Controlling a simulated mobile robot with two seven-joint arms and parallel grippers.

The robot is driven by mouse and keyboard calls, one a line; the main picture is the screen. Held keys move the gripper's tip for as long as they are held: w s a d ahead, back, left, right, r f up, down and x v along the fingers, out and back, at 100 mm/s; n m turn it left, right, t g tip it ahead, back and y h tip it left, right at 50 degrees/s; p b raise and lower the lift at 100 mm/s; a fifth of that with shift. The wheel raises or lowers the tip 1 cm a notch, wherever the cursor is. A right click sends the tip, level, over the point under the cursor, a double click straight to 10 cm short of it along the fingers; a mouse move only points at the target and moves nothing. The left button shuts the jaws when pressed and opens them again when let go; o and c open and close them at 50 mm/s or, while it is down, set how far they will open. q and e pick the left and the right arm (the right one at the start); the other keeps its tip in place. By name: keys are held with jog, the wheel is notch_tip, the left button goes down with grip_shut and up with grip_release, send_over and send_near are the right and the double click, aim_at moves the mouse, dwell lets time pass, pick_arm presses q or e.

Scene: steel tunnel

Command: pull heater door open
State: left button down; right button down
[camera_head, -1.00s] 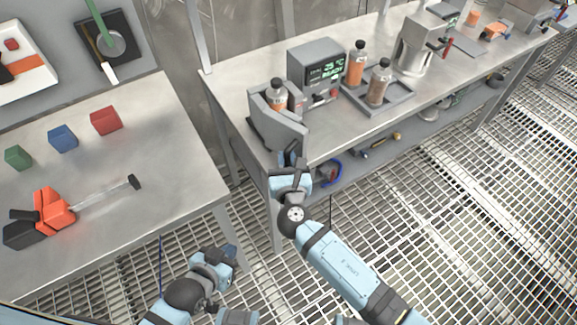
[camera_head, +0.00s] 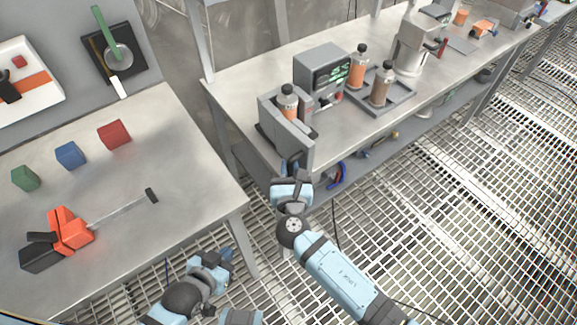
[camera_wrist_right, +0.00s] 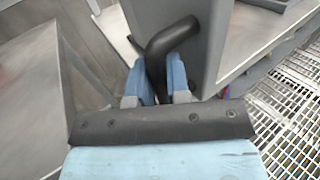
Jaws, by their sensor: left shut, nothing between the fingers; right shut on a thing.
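The grey heater (camera_head: 318,62) with a lit green display stands at the left end of the long bench. A grey upright door panel (camera_head: 288,142) stands in front of it at the bench edge, angled away from the display box. A bottle (camera_head: 288,103) with orange contents shows behind the panel. My right gripper (camera_head: 291,172) is shut on the black bent handle (camera_wrist_right: 170,38) on the panel's outer face, clear in the right wrist view. My left gripper (camera_head: 222,258) is shut and empty, low beside the left table, away from the door.
Two bottles stand on a grey tray (camera_head: 398,106) right of the heater. The left table (camera_head: 150,190) holds blocks (camera_head: 70,155) and an orange-black tool (camera_head: 68,231). A lower shelf with tools runs under the bench. The grated floor (camera_head: 450,220) to the right is open.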

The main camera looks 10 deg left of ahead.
pick_arm(q)
jog(key=shift+s+d, duration=0.1)
jog(key=shift+s, duration=0.05)
pick_arm(e)
jog(key=shift+s+a, duration=0.1)
jog(key=shift+a, duration=0.1)
pick_arm(q)
jog(key=shift+s+a, duration=0.1)
jog(key=shift+a, duration=0.15)
pick_arm(e)
jog(key=shift+a, duration=0.15)
jog(key=c, duration=1.1)
grip_release()
